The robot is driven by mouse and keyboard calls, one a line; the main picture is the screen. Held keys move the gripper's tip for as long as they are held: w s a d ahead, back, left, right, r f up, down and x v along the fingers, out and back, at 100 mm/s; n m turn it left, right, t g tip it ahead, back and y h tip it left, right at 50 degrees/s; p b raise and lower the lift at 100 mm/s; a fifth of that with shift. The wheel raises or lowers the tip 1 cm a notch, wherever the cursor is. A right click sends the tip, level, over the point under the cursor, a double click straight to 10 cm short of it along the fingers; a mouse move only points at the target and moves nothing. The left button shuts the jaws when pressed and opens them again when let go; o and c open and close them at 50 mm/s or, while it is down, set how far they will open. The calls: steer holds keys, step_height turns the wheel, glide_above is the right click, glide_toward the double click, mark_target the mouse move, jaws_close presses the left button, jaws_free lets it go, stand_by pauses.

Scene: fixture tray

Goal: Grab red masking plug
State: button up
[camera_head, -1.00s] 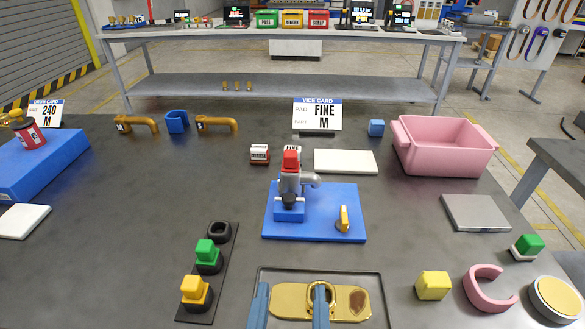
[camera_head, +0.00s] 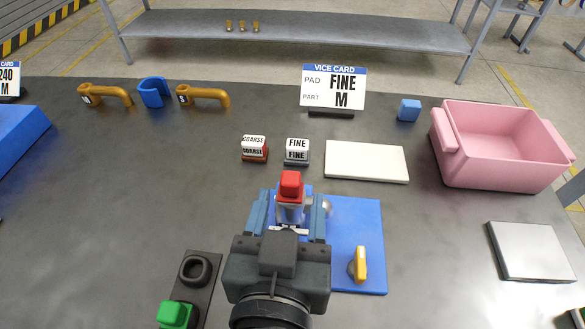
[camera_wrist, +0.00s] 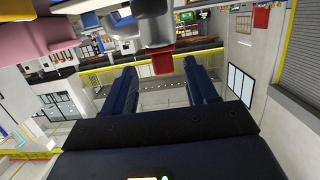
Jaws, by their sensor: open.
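The red masking plug (camera_head: 291,184) sits upright on top of a grey metal fitting on the blue plate (camera_head: 365,225), near the middle of the table. My gripper (camera_head: 291,203) is open, with one blue finger on each side of the fitting, around and just below the plug as seen from the head. In the wrist view the plug (camera_wrist: 163,63) shows between the two open fingertips (camera_wrist: 160,68), with gaps on both sides. The jaws do not hold it. My gripper's body hides the lower fitting and part of the plate.
A yellow lever (camera_head: 358,264) stands on the plate right of my gripper. A black holder (camera_head: 195,270) with a green-topped piece (camera_head: 175,315) is left.

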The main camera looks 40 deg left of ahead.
mark_target(292, 174)
steer(key=p+x, duration=0.1)
steer(key=x, duration=0.5)
steer(key=shift+w+a+p, duration=0.15)
steer(key=shift+a+p, duration=0.15)
steer(key=shift+a, duration=0.1)
steer(key=c, duration=0.9)
steer(key=shift+r, duration=0.1)
